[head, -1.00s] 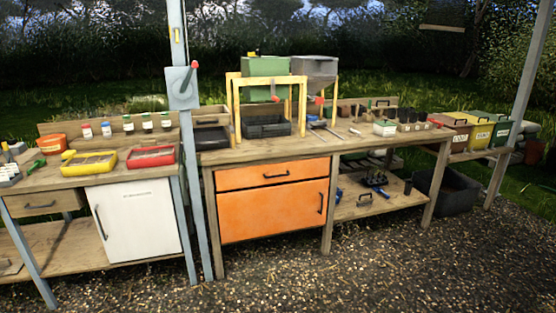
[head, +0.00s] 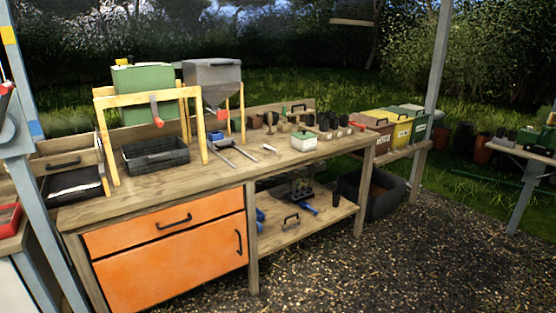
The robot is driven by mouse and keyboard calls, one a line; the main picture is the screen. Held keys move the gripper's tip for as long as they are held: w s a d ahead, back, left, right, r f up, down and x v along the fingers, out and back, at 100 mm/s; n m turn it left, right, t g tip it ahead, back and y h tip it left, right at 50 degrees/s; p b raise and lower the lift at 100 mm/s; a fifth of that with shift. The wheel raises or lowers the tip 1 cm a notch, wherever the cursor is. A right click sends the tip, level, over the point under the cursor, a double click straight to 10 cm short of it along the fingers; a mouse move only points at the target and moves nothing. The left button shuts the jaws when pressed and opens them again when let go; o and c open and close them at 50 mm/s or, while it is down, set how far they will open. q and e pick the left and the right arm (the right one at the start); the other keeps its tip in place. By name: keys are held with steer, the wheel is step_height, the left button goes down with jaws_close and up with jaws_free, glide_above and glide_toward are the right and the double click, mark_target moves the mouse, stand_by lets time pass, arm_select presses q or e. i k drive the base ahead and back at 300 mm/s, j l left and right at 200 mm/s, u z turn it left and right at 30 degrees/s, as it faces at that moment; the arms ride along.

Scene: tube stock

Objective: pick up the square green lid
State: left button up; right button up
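A small white square tub (head: 304,145) stands on the wooden workbench in the head view, right of centre. A square green lid (head: 304,136) appears to lie on top of it, with a small dark spot in its middle. It is too small to tell whether the lid is pressed down or loose. Neither of my grippers is in view.
The workbench (head: 190,180) has orange drawers below. A dark crate (head: 150,165) sits under a wooden frame. Several small pots stand behind the tub. Coloured bins (head: 402,130) stand at the right end. Gravel ground (head: 400,250) in front is open. A post stands at left.

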mark_target(303, 134)
steer(key=i+l, duration=0.3)
steer(key=l, duration=0.15)
steer(key=i+l, duration=0.65)
steer(key=l, duration=0.2)
steer(key=i+j, duration=0.15)
steer(key=i, duration=0.2)
steer(key=i+j, duration=0.15)
steer(key=i, duration=0.25)
